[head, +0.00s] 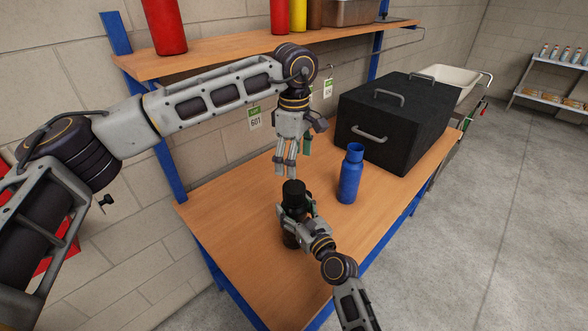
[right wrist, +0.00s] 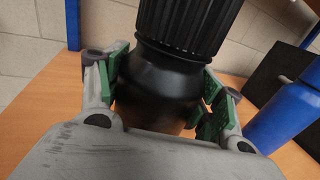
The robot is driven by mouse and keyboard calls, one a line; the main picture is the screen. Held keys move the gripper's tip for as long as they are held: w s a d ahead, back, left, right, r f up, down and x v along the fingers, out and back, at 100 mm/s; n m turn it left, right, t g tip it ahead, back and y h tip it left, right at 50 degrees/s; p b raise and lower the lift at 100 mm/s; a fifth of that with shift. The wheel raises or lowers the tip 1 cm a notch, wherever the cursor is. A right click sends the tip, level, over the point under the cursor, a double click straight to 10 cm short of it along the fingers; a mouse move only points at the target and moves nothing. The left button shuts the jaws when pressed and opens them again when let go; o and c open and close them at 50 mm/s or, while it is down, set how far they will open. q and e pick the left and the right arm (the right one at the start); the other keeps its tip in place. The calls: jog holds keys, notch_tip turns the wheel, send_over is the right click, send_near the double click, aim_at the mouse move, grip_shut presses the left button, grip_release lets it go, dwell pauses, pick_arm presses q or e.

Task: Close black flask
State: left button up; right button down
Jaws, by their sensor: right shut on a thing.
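The black flask (head: 290,238) stands upright near the front of the wooden table. Its ribbed black cap (right wrist: 190,25) sits on top of the neck, and the cap also shows in the head view (head: 293,190). I cannot tell how tightly it is screwed on. My right gripper (head: 297,212) is shut on the flask's shoulder below the cap, its green pads on both sides in the right wrist view (right wrist: 165,90). My left gripper (head: 286,172) points down just above the cap, apart from it. Its finger gap is unclear.
A blue bottle (head: 350,175) stands right of the flask. A large black box (head: 395,120) fills the table's back right. A shelf (head: 220,52) with red and yellow bottles hangs above. The table (head: 225,215) is clear left of the flask.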

dwell(0.4)
jog(key=shift+c, duration=0.9)
grip_release()
jog(key=shift+s+d, duration=0.1)
jog(key=shift+s, duration=0.05)
jog(key=v, duration=1.1)
jog(key=shift+s+d, duration=0.15)
jog(key=shift+s, duration=0.15)
jog(key=shift+s+d, duration=0.1)
